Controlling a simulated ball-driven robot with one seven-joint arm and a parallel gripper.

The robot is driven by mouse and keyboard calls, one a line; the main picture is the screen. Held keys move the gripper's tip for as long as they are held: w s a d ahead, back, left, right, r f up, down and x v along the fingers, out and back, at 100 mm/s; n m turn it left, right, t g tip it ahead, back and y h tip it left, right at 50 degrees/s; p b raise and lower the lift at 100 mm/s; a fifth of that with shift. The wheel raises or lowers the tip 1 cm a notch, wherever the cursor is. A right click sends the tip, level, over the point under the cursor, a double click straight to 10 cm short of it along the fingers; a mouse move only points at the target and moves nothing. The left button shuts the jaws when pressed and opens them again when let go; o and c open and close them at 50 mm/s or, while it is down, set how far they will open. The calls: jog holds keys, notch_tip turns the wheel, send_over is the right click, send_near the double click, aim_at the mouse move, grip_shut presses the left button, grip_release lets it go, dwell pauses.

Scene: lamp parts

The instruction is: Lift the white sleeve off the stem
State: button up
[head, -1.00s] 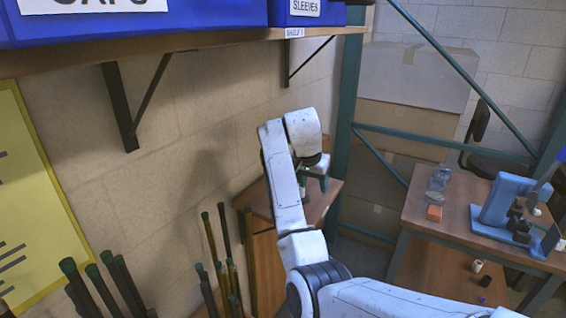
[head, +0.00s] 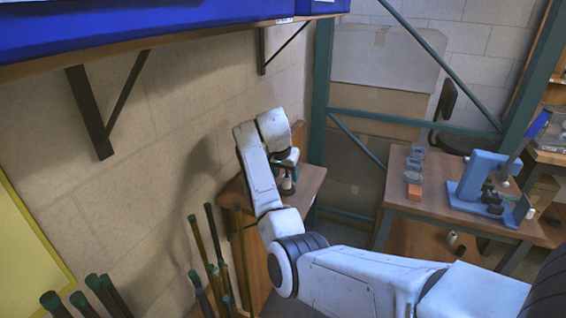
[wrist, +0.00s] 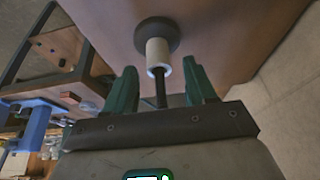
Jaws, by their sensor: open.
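The white sleeve (wrist: 158,56) sits around a thin dark stem (wrist: 160,92) in the wrist view, close to the stem's round dark base (wrist: 157,33). The bare stem extends from the sleeve toward my palm. My gripper (wrist: 160,66) is open, with one green finger on each side of the stem and its tips near the sleeve's close end. No finger visibly touches the sleeve. In the head view my gripper (head: 289,160) is over the small wooden table, and the white sleeve (head: 287,183) shows small below it, partly hidden.
The stem stands on a small wooden table (head: 312,180) near the wall. A blue shelf bin (head: 150,25) hangs above on brackets. Dark rods (head: 205,255) stand left of the table. Another table (head: 400,198) with a blue press (head: 480,180) is at right, beyond a green rack post (head: 320,95).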

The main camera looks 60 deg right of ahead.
jog(key=shift+x, duration=1.4)
grip_shut()
jog(key=shift+r+p, duration=0.65)
jog(key=shift+p, duration=0.15)
jog(key=shift+r+p, duration=1.7)
jog(key=shift+r, duration=0.25)
jog(key=shift+r, duration=0.1)
jog(key=shift+r+p, duration=1)
jog(key=shift+r, duration=0.05)
jog(key=shift+r+p, duration=0.45)
jog(key=shift+r, duration=0.4)
